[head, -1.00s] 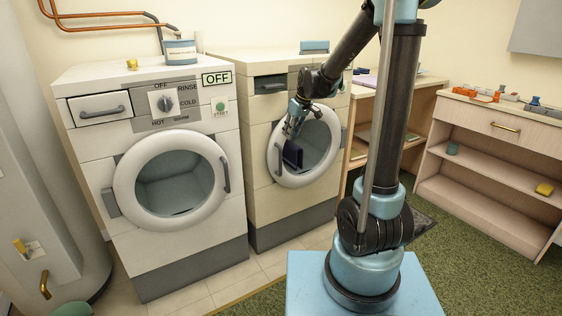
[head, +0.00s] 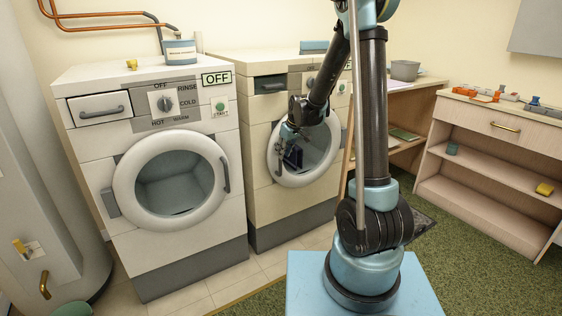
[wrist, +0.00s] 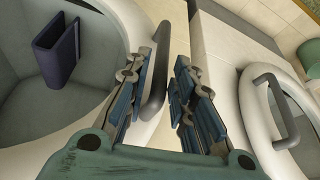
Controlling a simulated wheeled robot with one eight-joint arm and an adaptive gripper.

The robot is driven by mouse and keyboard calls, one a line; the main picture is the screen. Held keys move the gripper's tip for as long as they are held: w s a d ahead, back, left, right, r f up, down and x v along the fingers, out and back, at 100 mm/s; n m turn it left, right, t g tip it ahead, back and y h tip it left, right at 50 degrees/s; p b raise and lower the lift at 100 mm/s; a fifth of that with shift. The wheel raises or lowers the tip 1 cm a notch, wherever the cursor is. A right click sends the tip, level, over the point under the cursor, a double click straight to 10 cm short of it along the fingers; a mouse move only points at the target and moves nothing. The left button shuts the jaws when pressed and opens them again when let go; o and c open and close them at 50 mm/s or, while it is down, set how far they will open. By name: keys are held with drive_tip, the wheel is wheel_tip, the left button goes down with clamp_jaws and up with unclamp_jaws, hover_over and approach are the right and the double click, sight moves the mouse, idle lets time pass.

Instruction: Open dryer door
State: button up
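The dryer (head: 262,207) is the cream machine to the right of the white washer. Its round door (head: 335,131) looks shut, with a grey bar handle (head: 279,160) on its left side. My gripper (head: 281,149) is at that handle. In the wrist view, my gripper (wrist: 167,68) has its two fingers apart. The dryer handle (wrist: 157,82) lies between them, close to the left finger; I cannot tell whether they touch. A dark blue folded thing (wrist: 57,52) shows in the door's window area, also seen in the head view (head: 294,157).
The white washer (head: 125,245) stands close on the left, its door handle (head: 224,175) facing the dryer. A desk (head: 420,92) with a grey pot (head: 405,70) and a low shelf unit (head: 470,148) stand to the right. Tiled floor (head: 275,263) lies in front.

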hover_over(281, 173)
drive_tip(key=w, duration=0.1)
drive_tip(key=shift+a+f, duration=0.15)
drive_tip(key=shift+f, duration=2.3)
drive_tip(key=shift+c, duration=0.5)
clamp_jaws()
